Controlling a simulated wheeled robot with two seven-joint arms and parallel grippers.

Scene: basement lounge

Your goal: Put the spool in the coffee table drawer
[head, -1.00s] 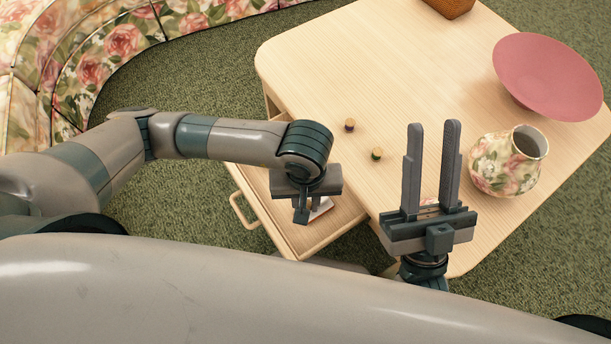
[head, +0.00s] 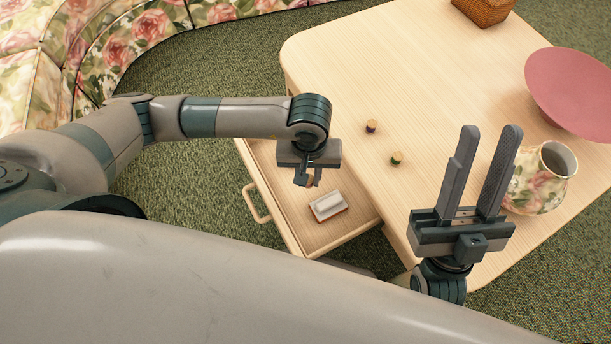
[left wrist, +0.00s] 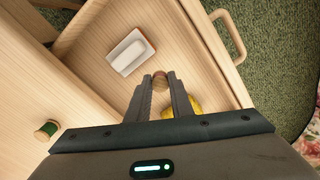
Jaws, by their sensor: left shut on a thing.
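My left gripper (head: 308,180) is shut on a small spool with a round wooden end, which shows between the fingertips in the left wrist view (left wrist: 160,80). The fingers hide much of the spool. The gripper hangs over the open coffee table drawer (head: 283,207), whose floor also shows in the left wrist view (left wrist: 178,45). The coffee table (head: 420,75) carries a dark-banded spool (head: 371,126) and a green spool (head: 396,158). My right gripper (head: 491,132) is open and empty, fingers pointing up, in front of the table's right part.
A white block with a reddish-brown base (head: 328,206) lies in the drawer. A yellow thing (left wrist: 195,105), partly hidden by my left fingers, shows in the left wrist view. A floral vase (head: 540,182), a pink bowl (head: 575,90) and a woven basket (head: 482,10) stand on the table.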

